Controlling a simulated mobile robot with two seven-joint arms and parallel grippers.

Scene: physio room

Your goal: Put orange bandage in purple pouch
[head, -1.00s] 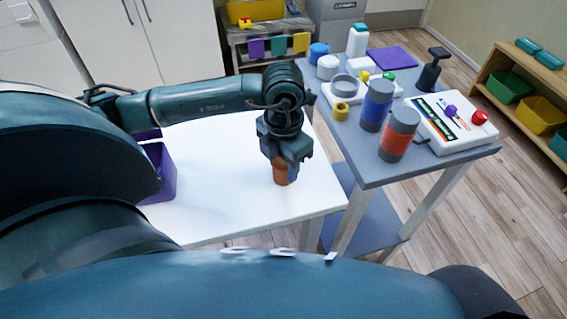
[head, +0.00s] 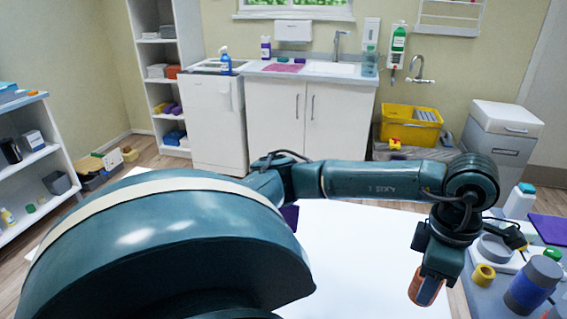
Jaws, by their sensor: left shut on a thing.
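The orange bandage (head: 424,290) is a small orange roll, held at the lower right of the head view. My left gripper (head: 433,276) points down and is shut on it, over the right end of the white table (head: 345,265). I cannot tell whether the bandage touches the tabletop. The purple pouch (head: 291,216) shows only as a small purple patch; my left arm hides the rest. My right gripper does not show.
A side table at right holds a yellow tape roll (head: 483,275), a blue roll (head: 533,284) and a purple pad (head: 550,229). A sink counter (head: 298,70) stands at the back, a shelf (head: 30,155) at left. The middle of the white table is clear.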

